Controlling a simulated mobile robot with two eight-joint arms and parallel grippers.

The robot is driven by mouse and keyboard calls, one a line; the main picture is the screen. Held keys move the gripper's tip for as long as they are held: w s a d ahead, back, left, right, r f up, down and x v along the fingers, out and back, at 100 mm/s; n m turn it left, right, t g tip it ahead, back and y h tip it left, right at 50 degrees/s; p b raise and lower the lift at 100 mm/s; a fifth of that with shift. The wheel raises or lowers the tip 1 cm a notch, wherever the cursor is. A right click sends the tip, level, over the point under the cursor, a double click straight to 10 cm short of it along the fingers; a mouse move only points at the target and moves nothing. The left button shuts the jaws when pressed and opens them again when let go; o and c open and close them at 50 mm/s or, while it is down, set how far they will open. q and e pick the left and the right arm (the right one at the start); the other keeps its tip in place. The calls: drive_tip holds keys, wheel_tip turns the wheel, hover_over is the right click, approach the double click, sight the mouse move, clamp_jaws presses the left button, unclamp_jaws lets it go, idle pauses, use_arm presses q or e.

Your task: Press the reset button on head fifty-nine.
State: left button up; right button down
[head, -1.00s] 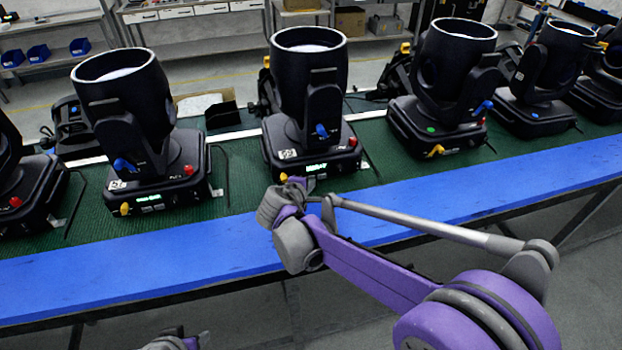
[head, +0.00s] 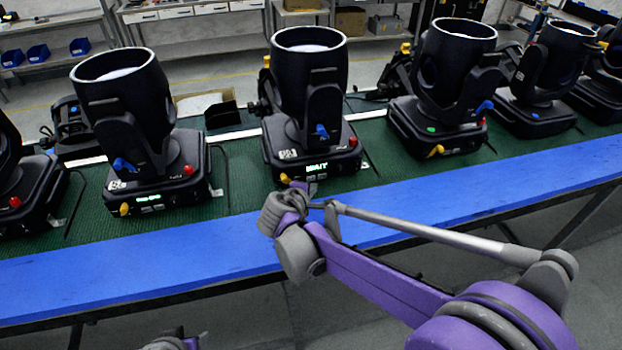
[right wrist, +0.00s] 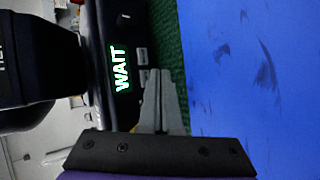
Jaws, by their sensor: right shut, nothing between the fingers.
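The moving head (head: 308,120) in the middle of the row stands upright on the green belt. Its front display reads WAIT (head: 316,167), and the word also shows sideways in the right wrist view (right wrist: 120,70). Small pale buttons (right wrist: 142,55) sit beside the display. Its number label (head: 289,154) is too small to read surely. My right gripper (head: 306,187) is shut and empty just in front of this panel. In the right wrist view its fingertips (right wrist: 160,74) are at the lower button; contact is unclear. My left gripper (head: 178,342) barely shows at the bottom edge.
Similar heads stand to the left (head: 130,120) and right (head: 440,80). They carry red, yellow and blue knobs. A blue strip (head: 130,265) runs along the front of the green belt (head: 235,180). Shelves with blue bins (head: 38,53) stand behind.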

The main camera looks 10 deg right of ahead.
sight(316, 213)
drive_tip(key=shift+s+d, duration=0.1)
drive_tip(key=shift+s, duration=2.4)
